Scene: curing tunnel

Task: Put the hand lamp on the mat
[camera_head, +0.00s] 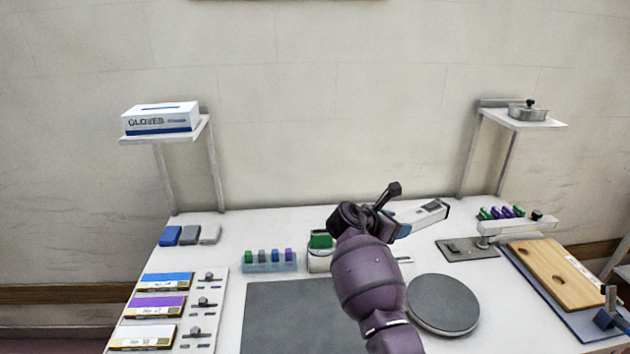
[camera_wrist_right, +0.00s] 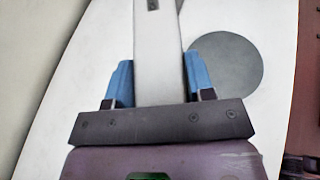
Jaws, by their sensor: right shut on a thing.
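The hand lamp (camera_head: 428,214), a long white body with a dark window near its far end, is held in my right gripper (camera_head: 398,226) above the back right part of the table. In the right wrist view the lamp (camera_wrist_right: 158,45) lies between the two blue fingers of the right gripper (camera_wrist_right: 158,80), which is shut on it. The mat (camera_head: 285,315), a dark grey rectangle, lies flat at the front middle of the table, left of the gripper. My right arm hides its right part. The visible part of the mat is bare.
A round grey disc (camera_head: 443,304) lies right of my arm. A blue rack (camera_head: 270,264) of small coloured blocks and a green-topped box (camera_head: 320,243) stand behind the mat. A wooden board (camera_head: 556,274) is at the right. Shelves stand at both back corners.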

